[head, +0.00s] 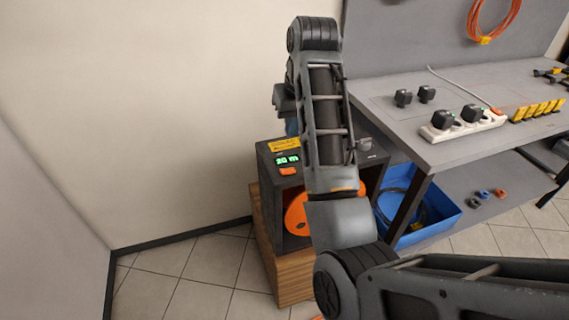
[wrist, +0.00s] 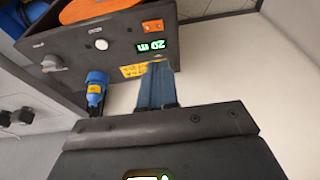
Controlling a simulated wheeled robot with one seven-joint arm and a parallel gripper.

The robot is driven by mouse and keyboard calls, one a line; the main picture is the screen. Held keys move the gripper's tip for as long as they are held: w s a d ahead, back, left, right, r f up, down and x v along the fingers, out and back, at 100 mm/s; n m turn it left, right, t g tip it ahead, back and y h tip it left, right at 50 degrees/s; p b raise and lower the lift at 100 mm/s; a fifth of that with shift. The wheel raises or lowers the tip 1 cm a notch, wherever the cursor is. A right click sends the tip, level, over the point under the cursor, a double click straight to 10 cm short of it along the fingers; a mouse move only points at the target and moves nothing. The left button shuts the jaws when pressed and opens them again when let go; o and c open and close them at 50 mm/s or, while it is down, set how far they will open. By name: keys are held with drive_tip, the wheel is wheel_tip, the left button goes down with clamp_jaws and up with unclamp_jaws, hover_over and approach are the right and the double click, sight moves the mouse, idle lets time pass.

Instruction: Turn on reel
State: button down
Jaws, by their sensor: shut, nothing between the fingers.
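The reel (head: 283,155) is a dark box with an orange drum (head: 296,214) inside its open front. Its top panel has a lit green display reading 20 m (head: 287,160), also in the wrist view (wrist: 151,46). An orange rocker switch (wrist: 152,26) is beside the display and shows in the head view (head: 288,171). A white round button (wrist: 101,44) and a grey knob (wrist: 52,62) are also on the panel. My gripper (wrist: 158,68) is shut and empty, its blue fingers close to the panel edge by the yellow label. My arm hides part of the reel in the head view.
The reel stands on a wooden block (head: 292,280) near the wall. A blue connector (wrist: 96,92) sticks out from the box's edge. At right, a grey bench (head: 455,87) holds a power strip (head: 460,126) with black plugs. A blue bin (head: 440,228) stands below it.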

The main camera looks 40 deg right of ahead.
approach(283, 171)
drive_tip(key=x, duration=0.5)
drive_tip(key=shift+w+d+f, duration=0.1)
drive_tip(key=shift+w, duration=0.2)
drive_tip(key=shift+f, duration=0.65)
